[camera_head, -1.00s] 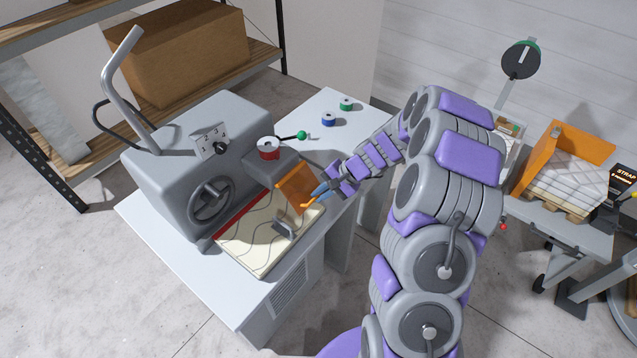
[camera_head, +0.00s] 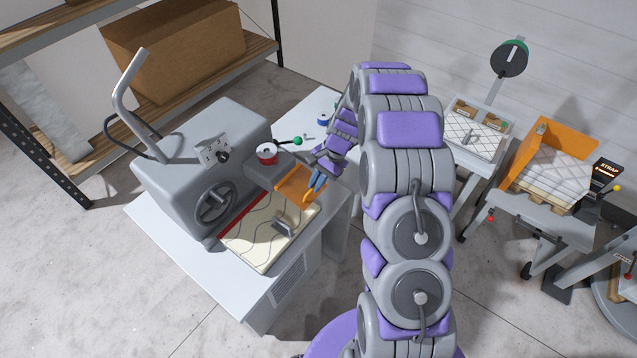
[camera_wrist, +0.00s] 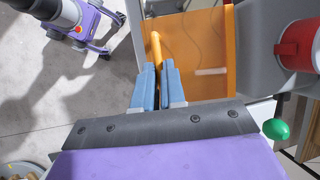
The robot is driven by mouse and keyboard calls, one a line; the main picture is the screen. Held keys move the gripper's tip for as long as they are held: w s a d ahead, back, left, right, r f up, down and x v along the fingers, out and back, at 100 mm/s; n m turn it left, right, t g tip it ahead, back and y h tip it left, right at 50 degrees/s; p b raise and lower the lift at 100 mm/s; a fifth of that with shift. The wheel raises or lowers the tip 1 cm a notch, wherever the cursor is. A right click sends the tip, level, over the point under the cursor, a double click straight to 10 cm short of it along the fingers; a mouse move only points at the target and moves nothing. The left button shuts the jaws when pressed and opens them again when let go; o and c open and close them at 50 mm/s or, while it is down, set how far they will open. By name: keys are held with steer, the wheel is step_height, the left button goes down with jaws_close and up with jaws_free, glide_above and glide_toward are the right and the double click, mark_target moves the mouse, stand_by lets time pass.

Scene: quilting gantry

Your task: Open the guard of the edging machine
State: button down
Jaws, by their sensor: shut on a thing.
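The edging machine (camera_head: 185,165) is a grey housing on a pale table, with a handwheel on its front. Its guard (camera_head: 297,184) is an orange see-through plate at the machine's right end, above a cream quilted panel (camera_head: 250,240). The guard also fills the upper middle of the wrist view (camera_wrist: 195,52). My gripper (camera_head: 312,188) is at the guard's free right edge. In the wrist view its blue fingers (camera_wrist: 159,72) are shut on the guard's orange handle bar (camera_wrist: 155,45). The guard looks raised close to level. Its hinge is hard to make out.
A red-and-white spool (camera_head: 267,153) and a green-knobbed lever (camera_head: 297,141) are close behind the guard. Carts with quilted stacks (camera_head: 478,135) stand right. The floor in front is clear.

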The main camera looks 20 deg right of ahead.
steer(key=shift+w+a+r, duration=0.15)
steer(key=shift+w+r, duration=0.1)
steer(key=shift+r, duration=0.15)
steer(key=c, duration=1.7)
jaws_free()
steer(key=o, duration=0.5)
steer(key=shift+w+a+f, duration=0.15)
steer(key=shift+w+a, duration=0.05)
steer(key=shift+a, duration=0.15)
steer(key=shift+s+d, duration=0.1)
steer(key=shift+d+r, duration=0.3)
steer(key=shift+r, duration=0.05)
steer(key=b+v, duration=0.2)
steer(key=v, duration=1.4)
steer(key=shift+r, duration=0.35)
